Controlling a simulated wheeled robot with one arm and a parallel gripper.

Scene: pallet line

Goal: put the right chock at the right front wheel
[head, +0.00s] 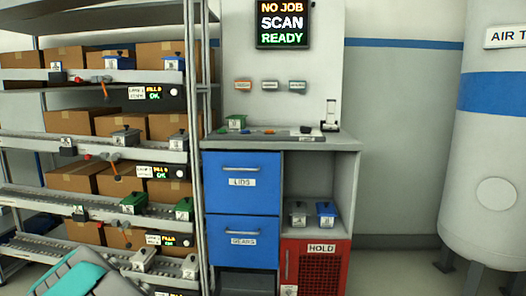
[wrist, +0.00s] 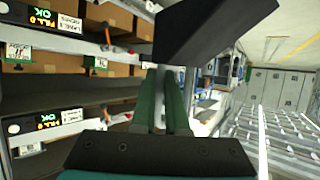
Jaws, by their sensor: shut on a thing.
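In the wrist view my gripper (wrist: 162,78) has its two green fingers close together, shut on a dark wedge-shaped block (wrist: 215,30), which looks like the chock. The block sits at the fingertips, tilted in the picture and clear of any surface I can make out. It hides part of what lies beyond. The right front wheel cannot be made out in either view.
Shelves with cardboard boxes (head: 75,122) and small bins stand at the left. A blue drawer cabinet (head: 241,183), a red HOLD cage (head: 315,268) and a white tank (head: 490,150) stand ahead. In the wrist view a pale metal frame (wrist: 283,135) is at the right.

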